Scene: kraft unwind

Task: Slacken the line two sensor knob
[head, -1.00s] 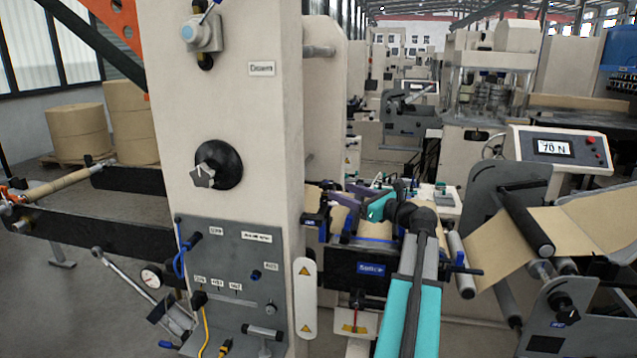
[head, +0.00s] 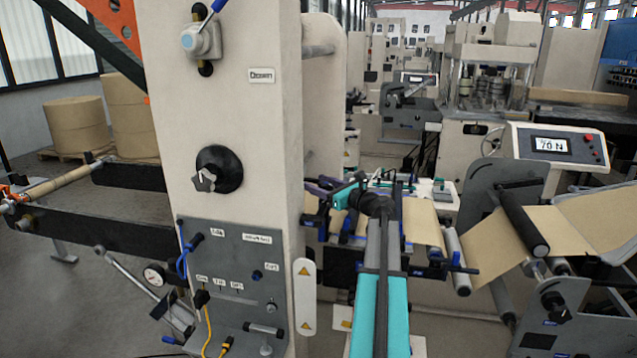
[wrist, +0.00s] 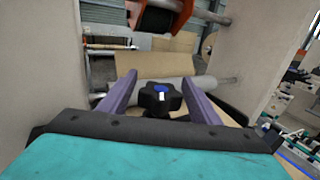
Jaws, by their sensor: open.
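A black star-shaped knob (wrist: 161,98) with a blue cap and a white mark shows in the wrist view. No label for it is readable. My gripper (wrist: 160,79) is open, with one purple finger to the left of the knob and one to the right. Gaps show between the fingers and the knob, and I see no contact. In the head view my gripper (head: 322,188) reaches behind the right edge of the beige column, and the knob between its fingers cannot be made out.
The beige column (head: 245,140) carries another black knob (head: 219,169) and a grey panel (head: 232,280) with cables. To the right are kraft web (head: 423,220), rollers and a display (head: 551,145) reading 70 N. In the wrist view, pale walls stand close on both sides.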

